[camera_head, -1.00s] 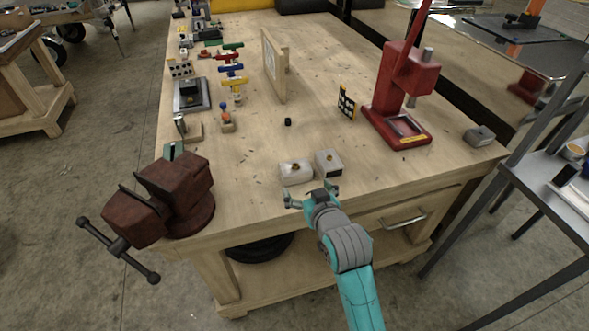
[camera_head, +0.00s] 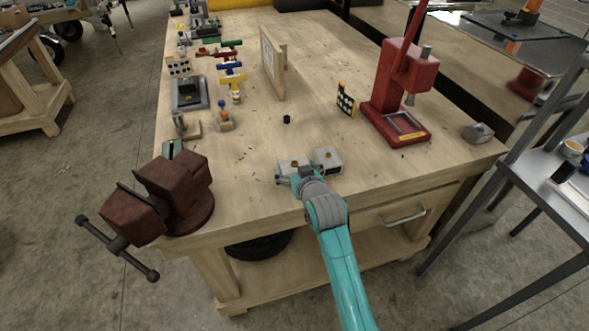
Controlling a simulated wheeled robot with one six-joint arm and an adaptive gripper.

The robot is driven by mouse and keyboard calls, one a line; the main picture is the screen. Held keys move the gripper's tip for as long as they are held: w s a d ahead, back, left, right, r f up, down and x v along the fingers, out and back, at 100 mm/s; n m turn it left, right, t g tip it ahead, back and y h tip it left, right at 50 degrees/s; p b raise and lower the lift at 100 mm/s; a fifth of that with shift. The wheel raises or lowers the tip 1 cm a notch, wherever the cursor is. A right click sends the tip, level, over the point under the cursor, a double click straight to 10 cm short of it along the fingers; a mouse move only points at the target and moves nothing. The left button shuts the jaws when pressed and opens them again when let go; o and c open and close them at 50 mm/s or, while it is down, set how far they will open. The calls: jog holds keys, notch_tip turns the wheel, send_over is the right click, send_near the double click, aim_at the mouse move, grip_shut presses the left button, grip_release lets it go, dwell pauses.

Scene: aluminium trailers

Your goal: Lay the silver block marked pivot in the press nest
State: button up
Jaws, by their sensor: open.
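Two silver-grey blocks, each with a small brass-coloured piece on top, sit side by side near the front of the bench: a left block (camera_head: 293,162) and a right block (camera_head: 328,158). A third grey block (camera_head: 478,132) lies at the right edge, beyond the press. I cannot read which one is marked pivot. My gripper (camera_head: 297,177) is open at the near side of the left block and hides part of it; I cannot tell whether they touch. The press nest (camera_head: 405,124) is the framed recess in the red press's base, and it looks empty.
A rusty vise (camera_head: 170,195) is at the front left corner. A small black cylinder (camera_head: 287,119), a dotted card (camera_head: 345,99) and an upright wooden panel (camera_head: 272,62) stand mid-bench. Bare wood lies between the blocks and the press.

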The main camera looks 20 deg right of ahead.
jog(key=c, duration=1.3)
